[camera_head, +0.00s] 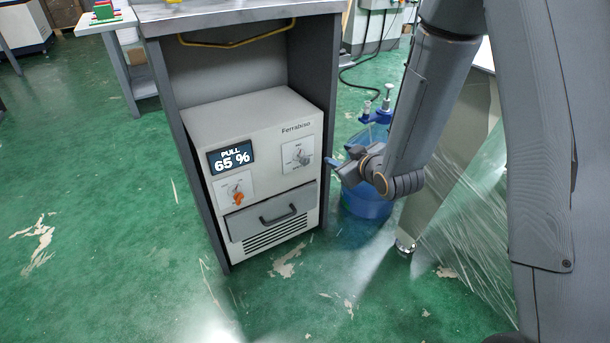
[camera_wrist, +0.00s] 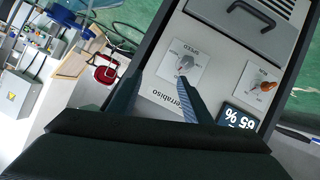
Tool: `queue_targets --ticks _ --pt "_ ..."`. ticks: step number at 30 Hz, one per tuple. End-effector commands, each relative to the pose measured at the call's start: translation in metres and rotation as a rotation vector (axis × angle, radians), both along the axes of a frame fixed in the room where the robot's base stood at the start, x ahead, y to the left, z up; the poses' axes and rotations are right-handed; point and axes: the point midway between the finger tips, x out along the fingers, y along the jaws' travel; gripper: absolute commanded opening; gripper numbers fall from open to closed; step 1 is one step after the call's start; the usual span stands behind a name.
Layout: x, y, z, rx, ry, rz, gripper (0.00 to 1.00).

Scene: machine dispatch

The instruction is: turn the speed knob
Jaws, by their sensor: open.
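The speed knob (camera_head: 301,157) is a grey knob on a white square plate at the upper right of the machine's front. In the wrist view the speed knob (camera_wrist: 184,64) shows with the word SPEED on its plate. My gripper (camera_head: 335,166) is open and empty, just right of the plate in the head view. In the wrist view the knob lies just beyond the tip of the right finger of my gripper (camera_wrist: 161,79). I cannot tell whether that finger touches it. The display (camera_head: 231,157) reads PULL 65 %.
An orange knob (camera_head: 237,195) sits on a second plate at the lower left, above a drawer with a dark handle (camera_head: 278,214). The machine stands inside a grey-framed bench (camera_head: 185,150). A blue container (camera_head: 366,200) stands behind my gripper. Green floor (camera_head: 90,200) is clear at left.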

Motion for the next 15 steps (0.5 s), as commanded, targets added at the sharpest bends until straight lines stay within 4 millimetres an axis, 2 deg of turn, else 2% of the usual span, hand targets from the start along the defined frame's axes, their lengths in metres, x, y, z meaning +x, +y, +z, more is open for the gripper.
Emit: queue_targets --ticks 1,6,10,15 --pt "0.009 0.009 -0.026 0.014 -0.042 0.028 0.45" --pt "0.022 0.037 -0.062 0.071 -0.207 0.111 0.45" --pt "0.024 0.051 -0.079 0.112 -0.305 0.155 0.45" --pt "0.024 0.06 -0.089 0.146 -0.382 0.183 0.45"
